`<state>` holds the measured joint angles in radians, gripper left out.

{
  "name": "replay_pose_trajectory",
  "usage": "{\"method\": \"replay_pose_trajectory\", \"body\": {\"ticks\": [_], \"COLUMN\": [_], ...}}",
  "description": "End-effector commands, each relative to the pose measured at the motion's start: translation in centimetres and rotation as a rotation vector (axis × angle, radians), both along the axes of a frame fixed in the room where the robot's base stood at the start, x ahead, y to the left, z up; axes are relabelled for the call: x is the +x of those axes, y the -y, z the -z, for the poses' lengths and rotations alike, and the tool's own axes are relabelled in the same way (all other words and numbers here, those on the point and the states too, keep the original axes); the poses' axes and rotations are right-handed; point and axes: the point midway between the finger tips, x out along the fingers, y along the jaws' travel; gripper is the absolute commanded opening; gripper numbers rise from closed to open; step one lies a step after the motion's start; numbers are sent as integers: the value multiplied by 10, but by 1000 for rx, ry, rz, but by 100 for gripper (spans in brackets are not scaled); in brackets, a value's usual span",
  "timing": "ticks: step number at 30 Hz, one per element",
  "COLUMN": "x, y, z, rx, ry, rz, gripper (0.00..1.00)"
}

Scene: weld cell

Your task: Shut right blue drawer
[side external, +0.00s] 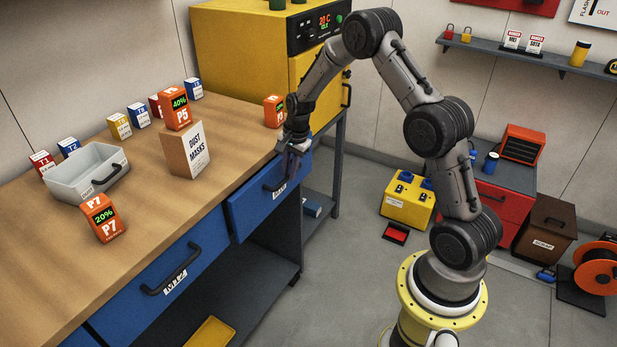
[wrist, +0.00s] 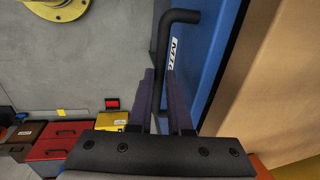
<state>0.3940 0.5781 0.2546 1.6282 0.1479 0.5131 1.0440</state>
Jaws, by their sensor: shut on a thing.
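The right blue drawer (side external: 253,211) is under the wooden bench, with its front seeming to stand out a little from the bench edge. Its black bar handle (side external: 271,188) and small white label are on the front. In the wrist view the blue drawer front (wrist: 203,50) runs along the right, and the dark handle (wrist: 180,16) passes between my fingers. My gripper (side external: 288,165) is at the right end of this handle, its fingers (wrist: 159,75) on either side of the bar and shut on it. My gripper hides part of the handle.
The left blue drawer (side external: 160,285) looks closed. The bench top (side external: 150,210) holds a grey bin (side external: 72,188), a dust mask box (side external: 187,150) and several small boxes. A yellow oven (side external: 240,50) stands behind. Open floor (side external: 340,260) lies in front of the drawer.

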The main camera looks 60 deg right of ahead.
Motion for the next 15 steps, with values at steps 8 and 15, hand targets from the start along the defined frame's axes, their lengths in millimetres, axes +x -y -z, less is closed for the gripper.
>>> {"method": "replay_pose_trajectory", "body": {"ticks": [8, 15], "x": [26, 31], "y": [0, 0], "z": [0, 0], "rx": [1, 0], "ry": [0, 4], "rz": [0, 0], "gripper": [0, 0]}}
